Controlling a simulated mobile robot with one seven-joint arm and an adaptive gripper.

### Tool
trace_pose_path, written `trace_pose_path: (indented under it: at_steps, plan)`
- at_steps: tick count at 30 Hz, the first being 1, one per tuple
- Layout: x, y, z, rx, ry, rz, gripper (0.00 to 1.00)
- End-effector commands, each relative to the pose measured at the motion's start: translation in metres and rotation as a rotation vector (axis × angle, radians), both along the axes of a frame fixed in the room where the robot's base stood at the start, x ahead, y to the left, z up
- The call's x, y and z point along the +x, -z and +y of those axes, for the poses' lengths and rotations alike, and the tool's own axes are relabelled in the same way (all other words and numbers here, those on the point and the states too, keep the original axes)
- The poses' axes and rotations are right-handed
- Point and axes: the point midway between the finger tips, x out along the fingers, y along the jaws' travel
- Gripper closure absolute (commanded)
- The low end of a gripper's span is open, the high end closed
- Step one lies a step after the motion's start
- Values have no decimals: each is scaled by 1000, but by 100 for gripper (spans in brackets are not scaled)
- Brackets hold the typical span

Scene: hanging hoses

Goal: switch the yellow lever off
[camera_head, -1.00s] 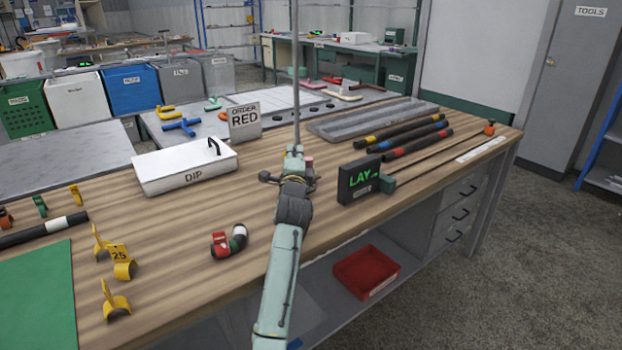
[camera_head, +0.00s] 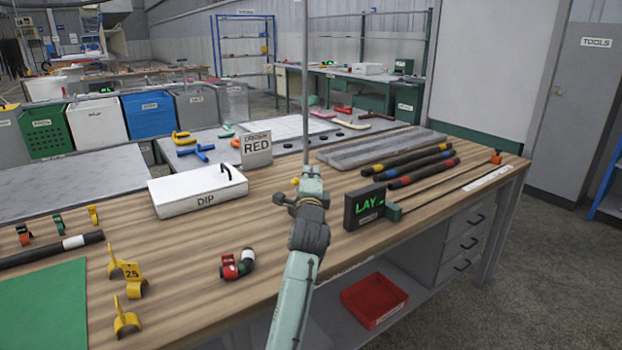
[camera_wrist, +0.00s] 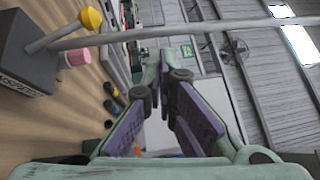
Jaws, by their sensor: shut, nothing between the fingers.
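The yellow lever knob (camera_wrist: 90,18) sits on a short stem rising from a dark grey box (camera_wrist: 25,55) at the left of the wrist view. In the head view only a small yellow knob (camera_head: 295,181) shows, just left of my gripper (camera_head: 311,172); my arm hides most of the box. In the wrist view my gripper (camera_wrist: 164,68) has its purple-padded fingers shut and empty. They are apart from the knob, which lies to their upper left. A pink cylinder (camera_wrist: 76,58) stands beside the box.
A thin grey pole (camera_head: 305,80) rises behind my gripper and crosses the wrist view. The white DIP box (camera_head: 198,191) is to the left. Black hoses (camera_head: 415,165) lie at the right.

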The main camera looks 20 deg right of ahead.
Motion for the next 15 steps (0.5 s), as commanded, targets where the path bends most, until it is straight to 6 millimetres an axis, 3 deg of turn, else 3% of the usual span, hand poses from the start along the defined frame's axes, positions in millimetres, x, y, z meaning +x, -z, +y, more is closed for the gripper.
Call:
trace_pose_path:
  at_steps: [6, 15]
  plan:
    - [-37, -16, 15, 1, 0, 0, 100]
    - [-53, -26, 22, 1, 1, 4, 100]
